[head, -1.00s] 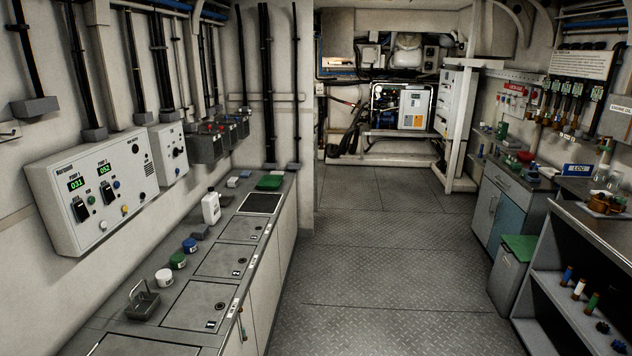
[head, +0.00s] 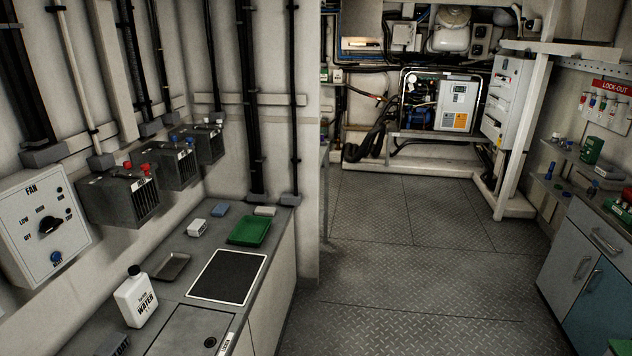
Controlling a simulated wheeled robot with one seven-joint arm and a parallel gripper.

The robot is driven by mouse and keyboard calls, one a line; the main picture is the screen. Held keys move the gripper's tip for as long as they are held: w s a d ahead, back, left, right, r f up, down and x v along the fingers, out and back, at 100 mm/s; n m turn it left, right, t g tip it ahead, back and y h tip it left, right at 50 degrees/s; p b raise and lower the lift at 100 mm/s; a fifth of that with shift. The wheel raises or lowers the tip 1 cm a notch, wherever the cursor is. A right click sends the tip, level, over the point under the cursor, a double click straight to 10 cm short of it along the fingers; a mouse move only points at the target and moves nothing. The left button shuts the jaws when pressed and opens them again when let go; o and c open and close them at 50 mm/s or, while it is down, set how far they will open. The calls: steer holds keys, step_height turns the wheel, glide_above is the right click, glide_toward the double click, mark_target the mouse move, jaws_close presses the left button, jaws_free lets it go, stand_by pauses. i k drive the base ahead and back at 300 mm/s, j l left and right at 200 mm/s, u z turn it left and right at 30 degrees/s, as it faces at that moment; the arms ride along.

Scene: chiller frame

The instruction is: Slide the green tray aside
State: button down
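The green tray (head: 249,231) is a shallow rectangular tray lying flat on the far end of the grey counter on the left in the head view. It sits just beyond a black panel with a pale border (head: 228,276), and looks empty. My gripper and arm do not show in the head view.
Near the tray are a white block (head: 197,228), a blue block (head: 220,209) and a pale block (head: 264,211). A grey tray (head: 171,267) and a white water bottle (head: 136,296) stand nearer. The floor (head: 400,260) right of the counter is clear.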

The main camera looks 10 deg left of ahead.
mark_target(251, 230)
steer(key=i+u, duration=0.1)
steer(key=i, duration=0.75)
steer(key=i+l+u, duration=0.15)
steer(key=i, duration=0.75)
steer(key=i+u, duration=0.3)
steer(key=u, duration=0.2)
steer(key=i+l+u, duration=0.25)
steer(key=u, duration=0.2)
steer(key=i+l+u, duration=0.25)
steer(key=u, duration=0.25)
steer(key=i+l+u, duration=0.15)
steer(key=l+u, duration=0.3)
steer(key=i+l+u, duration=0.15)
steer(key=u, duration=0.35)
steer(key=i+l+u, duration=0.25)
steer(key=u, duration=0.25)
steer(key=i+l+u, duration=0.15)
steer(key=u, duration=0.35)
steer(key=l+u, duration=0.5)
steer(key=i+j, duration=0.05)
